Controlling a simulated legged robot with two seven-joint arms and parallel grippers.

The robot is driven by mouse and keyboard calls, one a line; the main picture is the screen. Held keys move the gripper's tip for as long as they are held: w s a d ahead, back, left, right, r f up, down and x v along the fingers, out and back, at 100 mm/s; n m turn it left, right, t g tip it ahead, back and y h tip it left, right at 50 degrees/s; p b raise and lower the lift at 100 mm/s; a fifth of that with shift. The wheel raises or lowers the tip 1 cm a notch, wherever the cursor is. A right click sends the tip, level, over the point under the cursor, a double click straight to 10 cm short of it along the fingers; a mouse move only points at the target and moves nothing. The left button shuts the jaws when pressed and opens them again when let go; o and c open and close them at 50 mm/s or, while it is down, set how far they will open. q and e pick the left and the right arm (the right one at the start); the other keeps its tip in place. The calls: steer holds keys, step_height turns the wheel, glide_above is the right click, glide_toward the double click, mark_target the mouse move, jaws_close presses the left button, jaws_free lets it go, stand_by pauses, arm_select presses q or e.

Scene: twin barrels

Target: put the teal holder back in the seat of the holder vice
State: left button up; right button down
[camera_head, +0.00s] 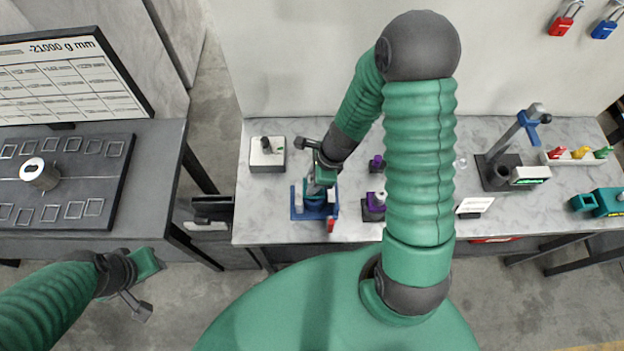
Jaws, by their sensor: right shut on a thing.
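My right gripper (321,172) points down over the blue holder vice (298,208) near the front edge of the marble table. It is shut on the teal holder (315,189), which shows only in part beneath the fingers. The holder is at or just above the vice; the gripper hides the seat, so I cannot tell whether it touches. The vice has a red part at its front and pale parts at its sides. My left gripper (142,285) is empty in front of the grey table, with its fingers apart.
A grey block with a dark knob (267,154) stands left of the vice. Purple-topped blocks (375,203) stand close on its right, partly behind my arm. A dark stand with a blue clamp (505,170) and a teal device (600,203) are farther right.

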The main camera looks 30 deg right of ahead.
steer(key=shift+f+b, duration=1.8)
steer(key=shift+f, duration=0.2)
steer(key=c, duration=0.9)
jaws_free()
steer(key=shift+r, duration=0.1)
steer(key=p+v, duration=0.3)
steer(key=v, duration=1.3)
steer(key=shift+d+r, duration=0.15)
steer(key=shift+r, duration=0.15)
